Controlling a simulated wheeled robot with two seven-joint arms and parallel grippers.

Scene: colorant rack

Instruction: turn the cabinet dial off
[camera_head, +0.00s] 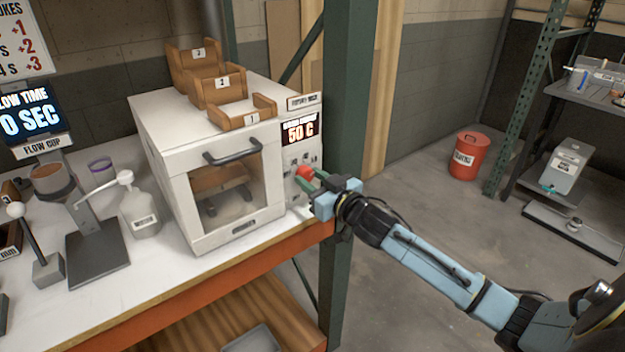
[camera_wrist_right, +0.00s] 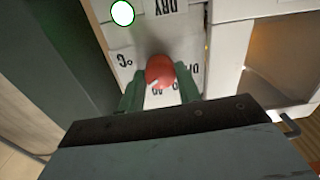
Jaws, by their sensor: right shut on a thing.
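The white cabinet (camera_head: 172,150) stands on the bench with its glass-windowed door closed. Its display (camera_head: 300,130) at the upper right of the front reads "50 C". The red dial (camera_head: 305,173) sits below the display on the control panel. My right gripper (camera_head: 311,180) is at the panel, shut on the dial. In the right wrist view the red dial (camera_wrist_right: 160,72) lies between the two green fingers (camera_wrist_right: 160,90), with printed labels such as "DRY" around it. The dial's exact pointer setting is hard to read. My left gripper is not in view.
Three numbered wooden bins (camera_head: 247,113) sit on top of the cabinet. A white wash bottle (camera_head: 139,210) and a flow cup stand (camera_head: 97,250) are to its left. A green rack post (camera_head: 346,120) rises close to the right of the panel. A red bin (camera_head: 468,157) stands on the floor behind.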

